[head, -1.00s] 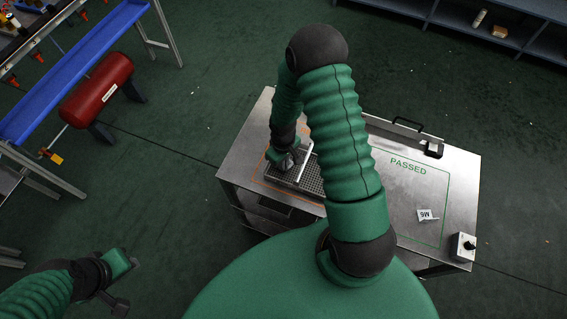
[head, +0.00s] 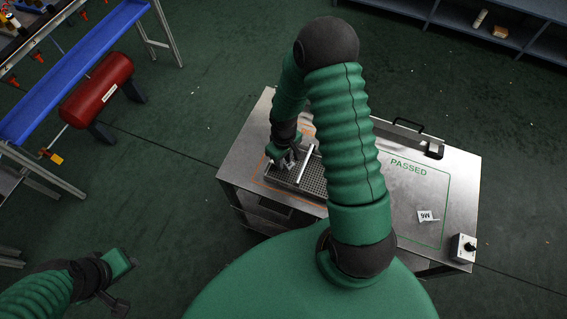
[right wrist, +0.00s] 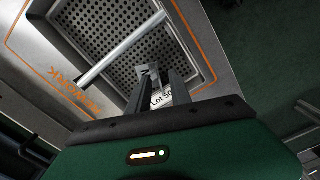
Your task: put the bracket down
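The bracket (right wrist: 148,73) is a small grey metal piece between the fingertips of my right gripper (right wrist: 154,80) in the right wrist view. A white label reading "Lot 50" (right wrist: 162,98) shows between the fingers. My right gripper also shows in the head view (head: 287,163), low over the left part of a perforated tray (head: 312,180). The fingers are shut on the bracket, over the tray's holes (right wrist: 125,45). I cannot tell whether the bracket touches the tray. My left gripper (head: 122,283) is at the lower left, away from the bench; its fingers are unclear.
A silver bar (right wrist: 125,48) crosses above the tray close to the gripper. The steel bench (head: 462,190) has a green "PASSED" outline (head: 408,167) with a white tag (head: 427,216) inside. A control box (head: 463,247) sits at the right corner. A black handle (head: 408,123) stands behind.

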